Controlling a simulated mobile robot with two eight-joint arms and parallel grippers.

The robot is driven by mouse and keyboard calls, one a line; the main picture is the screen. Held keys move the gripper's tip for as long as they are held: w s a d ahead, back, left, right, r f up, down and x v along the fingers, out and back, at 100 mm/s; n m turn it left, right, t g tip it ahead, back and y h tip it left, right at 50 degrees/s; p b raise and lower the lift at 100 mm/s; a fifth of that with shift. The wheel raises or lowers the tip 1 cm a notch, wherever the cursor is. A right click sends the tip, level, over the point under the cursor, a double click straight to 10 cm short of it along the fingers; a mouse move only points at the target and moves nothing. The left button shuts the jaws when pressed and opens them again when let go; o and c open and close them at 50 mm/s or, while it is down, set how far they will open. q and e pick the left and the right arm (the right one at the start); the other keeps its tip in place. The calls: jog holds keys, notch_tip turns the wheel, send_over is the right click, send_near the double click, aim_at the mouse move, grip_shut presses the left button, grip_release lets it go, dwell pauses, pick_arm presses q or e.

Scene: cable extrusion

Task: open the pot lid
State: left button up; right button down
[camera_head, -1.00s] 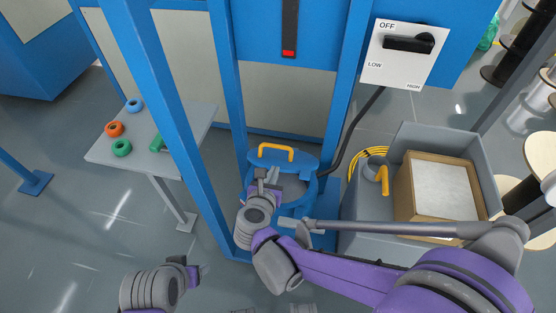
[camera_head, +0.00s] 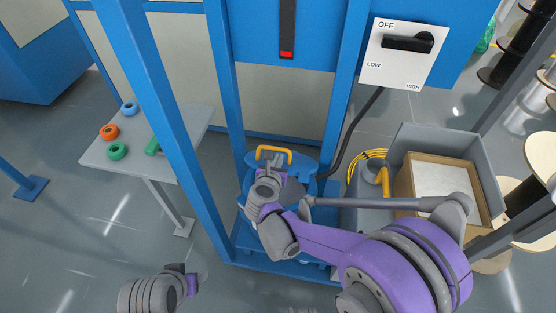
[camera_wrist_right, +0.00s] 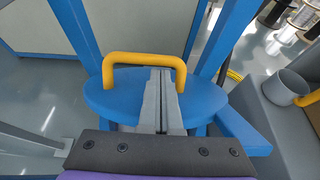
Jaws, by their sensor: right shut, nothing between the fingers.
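The blue pot lid (camera_head: 306,164) lies on top of the blue pot inside the blue frame. A yellow arched handle (camera_head: 273,149) stands on it. The lid (camera_wrist_right: 112,102) and handle (camera_wrist_right: 128,59) are larger in the right wrist view. My right gripper (camera_wrist_right: 161,72) is shut and empty, its fingertips at the handle's crossbar, right of its middle; I cannot tell whether they touch.
Blue uprights (camera_head: 222,70) flank the pot. A switch panel (camera_head: 400,55) is at upper right. A grey bin (camera_head: 440,140) with a box stands right of the pot. A small table (camera_head: 185,130) with coloured rings is at left. Open floor lies at lower left.

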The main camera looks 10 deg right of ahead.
jog(key=shift+w+r, duration=0.1)
jog(key=shift+r, duration=0.05)
jog(key=shift+w+d+r, duration=0.2)
jog(key=shift+w+r, duration=0.2)
jog(key=shift+r, duration=0.05)
jog(key=w+d+r+p, duration=0.1)
jog(key=w+d+r, duration=0.1)
jog(key=w, duration=0.6)
jog(key=w+d+r+p, duration=0.1)
jog(key=w+d+r, duration=0.2)
jog(key=w, duration=0.5)
jog(key=shift+w+d+r, duration=0.25)
jog(key=shift+w+r, duration=0.15)
jog(key=shift+r, duration=0.15)
